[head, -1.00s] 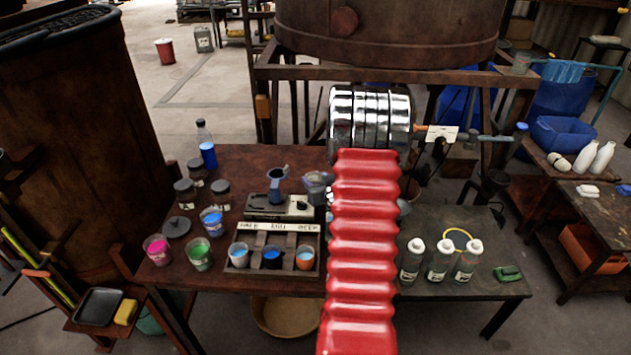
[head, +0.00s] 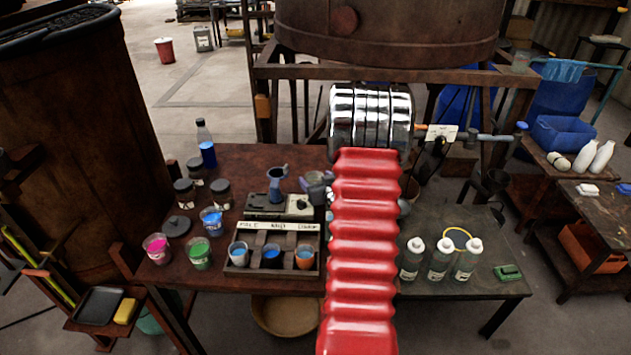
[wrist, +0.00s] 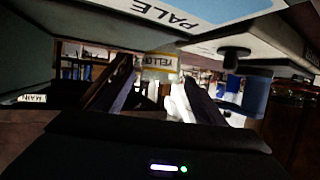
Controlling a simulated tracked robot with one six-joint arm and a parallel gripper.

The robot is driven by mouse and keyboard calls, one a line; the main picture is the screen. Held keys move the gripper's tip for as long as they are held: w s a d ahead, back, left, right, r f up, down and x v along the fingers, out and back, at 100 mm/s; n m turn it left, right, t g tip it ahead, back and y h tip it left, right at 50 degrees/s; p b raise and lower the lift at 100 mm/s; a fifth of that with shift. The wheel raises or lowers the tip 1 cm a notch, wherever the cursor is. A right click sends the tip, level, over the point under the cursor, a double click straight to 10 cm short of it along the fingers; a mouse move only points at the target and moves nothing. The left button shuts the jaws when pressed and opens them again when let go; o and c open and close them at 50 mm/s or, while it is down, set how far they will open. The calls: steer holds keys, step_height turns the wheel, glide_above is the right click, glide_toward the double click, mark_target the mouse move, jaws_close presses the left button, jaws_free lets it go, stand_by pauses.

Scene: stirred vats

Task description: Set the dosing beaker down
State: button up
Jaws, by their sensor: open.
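A small grey-blue beaker (head: 276,180), likely the dosing beaker, stands upright on the flat bench device behind the cup rack (head: 285,228). My gripper's two dark fingers (wrist: 155,95) show spread apart in the wrist view, with no beaker between them. A blue cylindrical thing (wrist: 256,94) is right of the fingers there; I cannot tell if it is the beaker. In the head view my red ribbed arm hides the fingers. A grey cup-like shape (head: 317,186) shows beside the arm, partly covered, and I cannot tell what it is.
The rack holds three cups; pink, green and blue cups (head: 211,221) stand left of it. Dark jars and a blue bottle (head: 205,145) stand behind them. White-capped bottles (head: 440,258) stand on the right table. A large vat (head: 390,30) is at the back.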

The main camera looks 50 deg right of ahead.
steer(key=v, duration=1.1)
steer(key=shift+s+a+r, duration=0.1)
steer(key=shift+s, duration=0.2)
steer(key=shift+w, duration=0.15)
steer(key=shift+w+a+r, duration=0.2)
steer(key=shift+a+r, duration=0.05)
steer(key=shift+r, duration=0.05)
steer(key=w+a+r+n+g+y, duration=0.1)
steer(key=w+a+r+g, duration=0.1)
steer(key=a+r, duration=0.5)
steer(key=w+a+r+n+g+y, duration=0.15)
steer(key=a+r, duration=0.25)
steer(key=a, duration=0.7)
steer(key=s+a+r+n+g+y, duration=0.1)
steer(key=s+a+r+y, duration=0.1)
steer(key=s+a, duration=0.5)
steer(key=s+a+r+n+g+y, duration=0.2)
steer(key=s+a, duration=0.5)
steer(key=a, duration=1.2)
steer(key=shift+s+r, duration=0.35)
steer(key=shift+s, duration=0.05)
